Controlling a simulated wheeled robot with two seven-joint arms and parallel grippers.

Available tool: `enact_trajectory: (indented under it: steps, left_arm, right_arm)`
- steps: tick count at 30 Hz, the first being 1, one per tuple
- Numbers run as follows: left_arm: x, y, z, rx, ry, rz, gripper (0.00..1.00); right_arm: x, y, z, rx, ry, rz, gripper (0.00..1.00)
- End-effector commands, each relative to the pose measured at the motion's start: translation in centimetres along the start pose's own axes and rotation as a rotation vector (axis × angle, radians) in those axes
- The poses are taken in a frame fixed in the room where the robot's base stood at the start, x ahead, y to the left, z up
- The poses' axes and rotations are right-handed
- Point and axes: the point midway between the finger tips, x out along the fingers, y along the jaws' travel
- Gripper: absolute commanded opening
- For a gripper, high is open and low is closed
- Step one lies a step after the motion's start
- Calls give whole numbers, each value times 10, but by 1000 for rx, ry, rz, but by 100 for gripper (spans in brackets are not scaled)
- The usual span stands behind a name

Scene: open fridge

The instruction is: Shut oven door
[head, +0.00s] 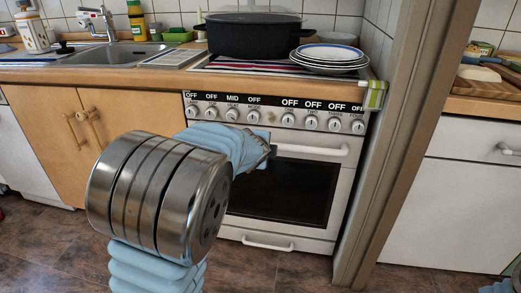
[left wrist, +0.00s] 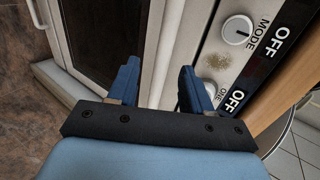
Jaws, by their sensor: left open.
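The oven is white with a dark-windowed oven door (head: 290,188) and a white bar handle (head: 318,151) along its top. The door stands upright below the knob panel and looks flush or almost flush; I cannot tell if a small gap is left. My left gripper (head: 264,154) is at the door's upper left, near the left end of the handle, and my arm hides that corner. In the left wrist view my left gripper (left wrist: 160,80) is open with its two blue fingers apart, close to the door's top edge and the knob panel. My right gripper is out of view.
The control panel (head: 275,113) with several knobs is above the door. A drawer handle (head: 267,242) is below it. A black pot (head: 253,38) and stacked plates (head: 328,57) are on top. A brown post (head: 385,150) stands to the right. The floor in front is clear.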

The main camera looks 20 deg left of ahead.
Motion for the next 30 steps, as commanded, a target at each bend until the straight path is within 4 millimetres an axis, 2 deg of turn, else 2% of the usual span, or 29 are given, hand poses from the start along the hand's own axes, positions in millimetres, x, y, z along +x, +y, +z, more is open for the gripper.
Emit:
enact_trajectory:
  steps: [1,6,12,30]
  left_arm:
    - [-10,-1,-3,3,5,-1,50]
    - [-36,-2,-2,2,3,0,50]
    - [-52,0,-1,1,0,2,50]
    - [-55,2,0,-1,-1,3,50]
  right_arm:
    - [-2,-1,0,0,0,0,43]
    - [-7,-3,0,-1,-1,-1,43]
    - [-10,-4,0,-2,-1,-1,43]
    - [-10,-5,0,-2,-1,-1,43]
